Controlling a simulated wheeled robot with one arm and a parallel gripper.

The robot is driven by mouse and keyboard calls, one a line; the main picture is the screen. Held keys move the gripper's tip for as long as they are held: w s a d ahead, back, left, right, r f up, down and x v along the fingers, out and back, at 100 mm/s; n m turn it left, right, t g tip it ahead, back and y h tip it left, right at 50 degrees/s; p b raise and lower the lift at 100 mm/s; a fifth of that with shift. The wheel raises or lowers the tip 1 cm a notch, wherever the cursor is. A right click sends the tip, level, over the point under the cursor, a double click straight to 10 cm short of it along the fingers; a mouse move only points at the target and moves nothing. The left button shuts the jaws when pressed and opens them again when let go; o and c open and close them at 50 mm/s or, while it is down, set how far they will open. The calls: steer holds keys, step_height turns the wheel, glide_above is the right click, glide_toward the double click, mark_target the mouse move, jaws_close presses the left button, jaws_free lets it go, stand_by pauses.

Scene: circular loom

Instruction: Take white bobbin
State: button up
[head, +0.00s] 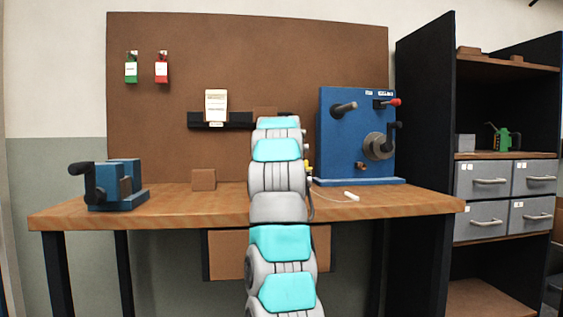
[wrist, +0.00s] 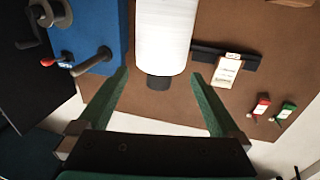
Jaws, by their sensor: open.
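The white bobbin (wrist: 165,38) shows in the wrist view as a large white cylinder running off the top edge, with a dark core end (wrist: 158,82) on the gripper's side. My gripper (wrist: 158,75) is open. Its two green fingers point toward the bobbin, one on each side of its lower end, and I see no contact. I cannot tell how far the bobbin lies beyond the fingertips. In the head view my arm covers the middle of the workbench, and neither the bobbin nor the gripper can be made out.
The wooden workbench (head: 400,203) holds a blue machine (head: 340,145) with a crank at right and a blue vise (head: 122,190) at left. A small white piece (head: 351,196) lies near the machine. A brown board (head: 200,60) stands behind. Dark shelving (head: 425,150) stands right.

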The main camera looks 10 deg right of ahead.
steer(key=shift+w+d+p, duration=0.2)
steer(key=shift+w+p, duration=0.45)
steer(key=shift+w, duration=0.3)
steer(key=shift+w+d+p, duration=0.15)
steer(key=shift+w+p, duration=0.45)
steer(key=shift+w, duration=0.4)
steer(key=shift+w+d+p, duration=0.2)
steer(key=shift+w+p, duration=0.45)
steer(key=shift+w, duration=0.3)
steer(key=shift+w+f, duration=0.15)
steer(key=shift+f, duration=0.1)
jaws_close()
